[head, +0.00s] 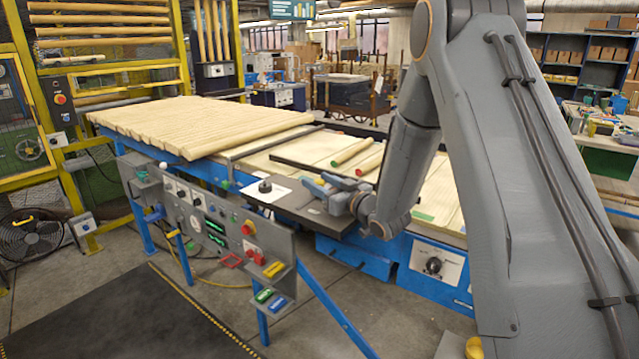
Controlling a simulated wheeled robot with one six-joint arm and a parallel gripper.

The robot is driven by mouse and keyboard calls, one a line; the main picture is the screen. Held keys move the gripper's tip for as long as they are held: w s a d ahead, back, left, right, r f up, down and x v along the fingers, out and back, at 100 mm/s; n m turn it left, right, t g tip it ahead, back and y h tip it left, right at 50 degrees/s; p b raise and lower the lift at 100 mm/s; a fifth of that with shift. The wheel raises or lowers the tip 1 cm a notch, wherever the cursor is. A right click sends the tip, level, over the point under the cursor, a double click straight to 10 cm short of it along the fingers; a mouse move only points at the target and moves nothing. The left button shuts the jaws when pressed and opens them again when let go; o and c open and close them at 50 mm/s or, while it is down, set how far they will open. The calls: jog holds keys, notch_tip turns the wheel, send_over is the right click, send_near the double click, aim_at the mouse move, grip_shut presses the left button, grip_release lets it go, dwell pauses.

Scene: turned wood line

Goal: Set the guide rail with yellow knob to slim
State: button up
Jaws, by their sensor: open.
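My gripper (312,186) is open, low over a dark plate (310,211) at the near side of the wood line. Its blue-grey fingers point left, and nothing shows between them. A dark rail (300,165) lies across the pale slatted bed, its near end close to my gripper; I cannot tell if they touch. I see no yellow knob on this rail. A black knob (265,185) on a white plate stands left of my gripper; any marks are too small to read. A yellow rounded thing (474,347) shows at the bottom edge, partly cut off; I cannot tell what it is.
A green-ended rod (350,151) and a red-ended rod (369,165) lie on the bed. Many turned rods (200,122) fill the line's left end. A control panel (215,222) with buttons juts out in front. A black dial (434,265) sits on the blue front.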

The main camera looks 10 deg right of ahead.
jog(key=shift+b+v, duration=1.05)
jog(key=shift+v, duration=2.9)
